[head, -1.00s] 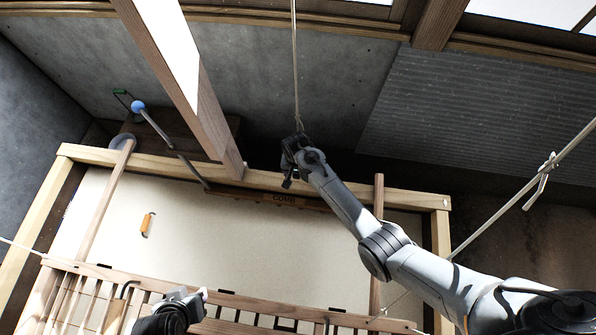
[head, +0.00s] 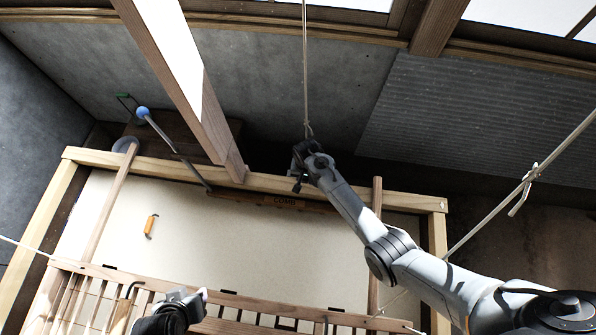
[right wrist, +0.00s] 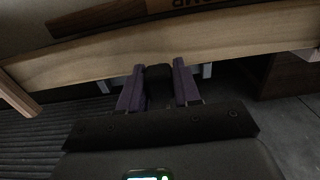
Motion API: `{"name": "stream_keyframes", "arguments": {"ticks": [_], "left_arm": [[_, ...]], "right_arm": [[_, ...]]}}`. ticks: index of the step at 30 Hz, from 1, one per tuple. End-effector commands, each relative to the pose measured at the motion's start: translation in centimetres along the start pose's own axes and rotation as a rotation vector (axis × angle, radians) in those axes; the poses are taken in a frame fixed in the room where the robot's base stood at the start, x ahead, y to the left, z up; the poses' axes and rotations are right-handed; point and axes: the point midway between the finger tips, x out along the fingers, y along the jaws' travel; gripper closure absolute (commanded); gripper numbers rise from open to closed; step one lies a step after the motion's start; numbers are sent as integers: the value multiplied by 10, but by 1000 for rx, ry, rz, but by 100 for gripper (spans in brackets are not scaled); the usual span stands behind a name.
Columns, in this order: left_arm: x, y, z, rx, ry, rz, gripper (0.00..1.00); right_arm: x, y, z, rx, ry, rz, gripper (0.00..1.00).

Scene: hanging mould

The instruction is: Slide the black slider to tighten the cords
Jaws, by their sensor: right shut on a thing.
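A pale cord (head: 306,70) hangs from the top edge down to my right gripper (head: 302,158) in the head view. My right gripper is above the far rail of the wooden frame. In the right wrist view a small black piece, which looks like the black slider (right wrist: 158,84), sits between the purple fingers, and they are shut on it. Whether the cord runs through it is hidden. A second pale cord (head: 480,220) slants across the right side, with a short knotted tail (head: 523,190). My left gripper (head: 192,302) is at the lower left; its jaws are unclear.
The wooden frame (head: 270,183) holds a pale sheet (head: 240,235). A slatted rack (head: 255,300) lies across the front, and an orange-handled tool (head: 150,226) is on the sheet. A thick wooden post (head: 205,120) stands left of my right gripper. A rod with a blue ball (head: 142,112) is farther left.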

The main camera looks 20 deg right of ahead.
Motion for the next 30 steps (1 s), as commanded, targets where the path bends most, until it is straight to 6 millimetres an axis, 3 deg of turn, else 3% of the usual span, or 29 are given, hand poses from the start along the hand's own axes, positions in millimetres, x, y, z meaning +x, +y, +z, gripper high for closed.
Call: {"name": "stream_keyframes", "arguments": {"ticks": [3,15,29,30], "left_arm": [[-15,0,-5,0,0,0,57],[-43,-2,-14,0,0,0,57],[-48,-2,-15,0,0,0,57],[-48,-2,-15,0,0,0,57]], "right_arm": [[-4,16,0,2,-2,3,98],[-3,62,0,2,-2,2,98],[0,75,0,2,-1,2,98],[0,75,0,2,-1,2,64]]}}
